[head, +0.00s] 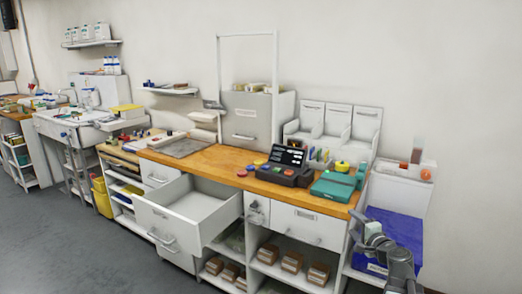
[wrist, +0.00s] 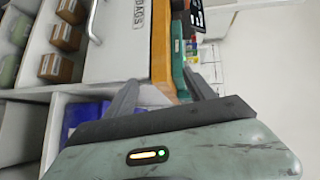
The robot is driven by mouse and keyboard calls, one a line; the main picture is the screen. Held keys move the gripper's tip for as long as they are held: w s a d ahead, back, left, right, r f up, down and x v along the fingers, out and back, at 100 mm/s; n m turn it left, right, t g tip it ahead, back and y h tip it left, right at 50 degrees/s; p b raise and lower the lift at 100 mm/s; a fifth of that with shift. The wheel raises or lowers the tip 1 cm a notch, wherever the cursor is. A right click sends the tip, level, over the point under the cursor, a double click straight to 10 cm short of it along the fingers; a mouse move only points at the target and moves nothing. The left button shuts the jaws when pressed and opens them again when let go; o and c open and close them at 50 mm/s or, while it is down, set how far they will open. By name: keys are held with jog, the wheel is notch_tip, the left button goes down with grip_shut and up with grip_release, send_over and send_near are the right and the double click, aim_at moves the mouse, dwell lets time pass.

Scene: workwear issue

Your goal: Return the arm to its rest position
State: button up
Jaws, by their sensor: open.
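My arm (head: 398,262) shows at the lower right of the head view, in front of the blue bin at the right end of the counter. It looks folded there, but its fingertips cannot be made out in that view. In the wrist view my gripper (wrist: 160,78) has its two grey fingers spread apart with nothing between them. Beyond the fingers are the counter's wooden edge (wrist: 163,50) and a white drawer front (wrist: 118,45) labelled BAGS. The wrist picture is turned sideways.
A drawer (head: 196,210) stands pulled out and empty at the counter's left. A teal case (head: 334,187) and a dark device with coloured buttons (head: 283,169) sit on the counter. The blue bin (head: 400,228) is close to my arm. Grey floor (head: 60,240) is clear at left.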

jog(key=a+f+n+g+y, duration=0.2)
jog(key=a+f+n, duration=0.1)
jog(key=a, duration=0.7)
jog(key=a+f+n+g+y, duration=0.2)
jog(key=a+f+n, duration=0.15)
jog(key=a, duration=0.65)
jog(key=s+a+f+n+g, duration=0.6)
jog(key=s+a+f, duration=0.15)
jog(key=a, duration=0.35)
jog(key=s+d+f+n+g+h, duration=0.3)
jog(key=s+d+f+g+h, duration=0.25)
jog(key=s+d, duration=0.4)
notch_tip(320, 180, up, 16)
jog(key=s+p, duration=0.1)
jog(key=p, duration=1.5)
jog(key=shift+s+a, duration=0.25)
jog(key=shift+a, duration=0.15)
